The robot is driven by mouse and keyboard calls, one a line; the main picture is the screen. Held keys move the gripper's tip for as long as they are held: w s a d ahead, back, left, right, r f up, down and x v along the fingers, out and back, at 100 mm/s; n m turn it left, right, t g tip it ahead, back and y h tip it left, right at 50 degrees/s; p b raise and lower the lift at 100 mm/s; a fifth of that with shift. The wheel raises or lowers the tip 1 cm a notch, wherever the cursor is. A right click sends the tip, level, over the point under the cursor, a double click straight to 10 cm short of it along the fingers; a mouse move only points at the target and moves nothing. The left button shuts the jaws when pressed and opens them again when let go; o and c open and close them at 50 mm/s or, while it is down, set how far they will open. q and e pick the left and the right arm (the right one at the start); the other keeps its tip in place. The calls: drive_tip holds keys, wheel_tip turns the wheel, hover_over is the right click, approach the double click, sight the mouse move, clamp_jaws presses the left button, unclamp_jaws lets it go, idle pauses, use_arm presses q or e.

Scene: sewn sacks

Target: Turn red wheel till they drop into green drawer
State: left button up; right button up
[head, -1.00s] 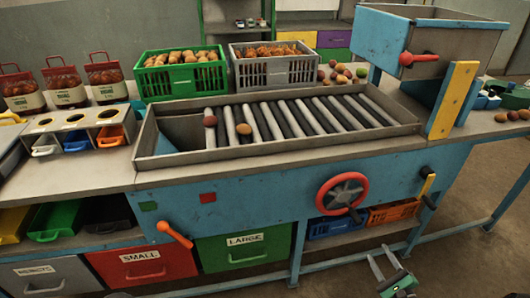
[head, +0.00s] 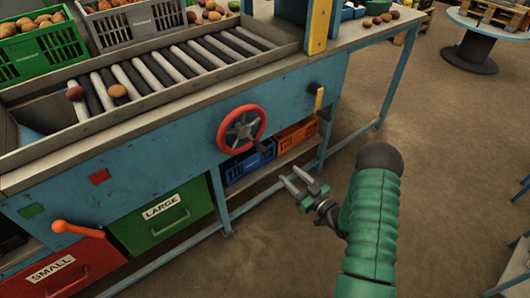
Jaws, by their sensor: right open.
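The red wheel (head: 241,129) is mounted on the blue front of the sorting bench, with a dark handle at its lower right. The green drawer (head: 160,216), labelled LARGE, sits below the bench front, left of the wheel, and looks shut. Two round potato-like items, a red one (head: 76,94) and a brown one (head: 118,91), rest on the roller bed (head: 170,66). My right gripper (head: 296,182) is open and empty, in front of the bench, below and right of the wheel, apart from it. My left gripper is not in view.
A red drawer (head: 62,272) labelled SMALL and an orange lever (head: 78,229) are at lower left. Blue (head: 248,163) and orange (head: 297,134) crates sit on the shelf below the wheel. Bench legs stand nearby.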

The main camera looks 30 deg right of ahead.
sight(267, 153)
drive_tip(key=w+b, duration=0.1)
drive_tip(key=w, duration=0.4)
drive_tip(key=w+b, duration=0.1)
drive_tip(key=w, duration=0.4)
drive_tip(key=w+a+b, duration=0.1)
drive_tip(key=w, duration=0.4)
drive_tip(key=shift+w, duration=0.25)
drive_tip(key=shift+c, duration=0.4)
clamp_jaws()
